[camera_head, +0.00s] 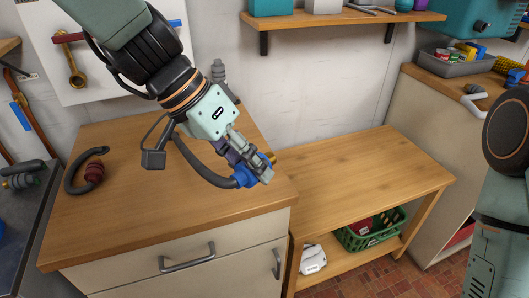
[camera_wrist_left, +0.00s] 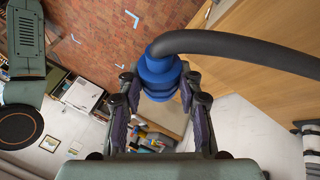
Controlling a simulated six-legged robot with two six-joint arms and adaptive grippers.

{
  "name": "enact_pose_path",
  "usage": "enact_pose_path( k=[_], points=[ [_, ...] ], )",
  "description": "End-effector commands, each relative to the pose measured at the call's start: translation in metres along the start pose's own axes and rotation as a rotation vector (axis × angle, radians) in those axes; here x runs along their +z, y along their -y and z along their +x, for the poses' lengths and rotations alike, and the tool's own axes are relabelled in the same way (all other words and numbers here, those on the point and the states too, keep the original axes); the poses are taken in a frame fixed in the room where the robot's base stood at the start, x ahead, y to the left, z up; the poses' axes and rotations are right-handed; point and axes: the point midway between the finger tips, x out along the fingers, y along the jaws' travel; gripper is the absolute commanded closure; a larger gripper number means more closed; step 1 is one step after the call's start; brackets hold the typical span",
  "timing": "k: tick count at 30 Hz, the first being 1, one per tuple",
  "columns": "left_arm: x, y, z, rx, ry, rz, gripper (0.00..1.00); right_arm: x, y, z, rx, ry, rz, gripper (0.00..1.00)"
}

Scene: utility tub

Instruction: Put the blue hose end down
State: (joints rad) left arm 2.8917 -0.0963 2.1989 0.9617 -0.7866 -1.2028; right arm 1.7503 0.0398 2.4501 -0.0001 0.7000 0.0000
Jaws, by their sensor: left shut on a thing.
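The blue hose end (camera_head: 244,178) is a ribbed blue fitting on a dark, curved hose (camera_head: 200,166). My left gripper (camera_head: 258,172) is shut on it and holds it above the front right part of the wooden cabinet top (camera_head: 150,220). In the left wrist view the blue hose end (camera_wrist_left: 162,75) sits between the two fingers of my left gripper (camera_wrist_left: 160,100), and its hose bends off to the right. In the head view the hose's far end is hidden behind my left arm. My right gripper is out of view; only part of the right arm shows.
A red hose end (camera_head: 94,172) on a dark hose lies at the cabinet top's left. A lower wooden bench (camera_head: 365,175) on the right is bare, with a green basket (camera_head: 372,238) on its shelf. A wall shelf (camera_head: 345,18) hangs behind.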

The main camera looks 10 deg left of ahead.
Motion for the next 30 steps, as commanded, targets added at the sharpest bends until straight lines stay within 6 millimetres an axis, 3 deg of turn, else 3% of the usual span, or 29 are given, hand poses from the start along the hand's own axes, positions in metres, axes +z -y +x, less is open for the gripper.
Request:
enact_pose_path(
  k=[5,21,30],
  points=[
    [-0.003,0.003,0.015,0.049,0.053,0.104,0.98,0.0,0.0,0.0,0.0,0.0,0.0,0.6],
    [-0.018,0.018,0.086,0.28,0.307,0.67,0.98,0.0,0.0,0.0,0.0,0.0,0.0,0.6],
    [-0.025,0.024,0.111,0.366,0.401,0.883,0.98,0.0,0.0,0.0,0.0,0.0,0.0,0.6]
  ],
)
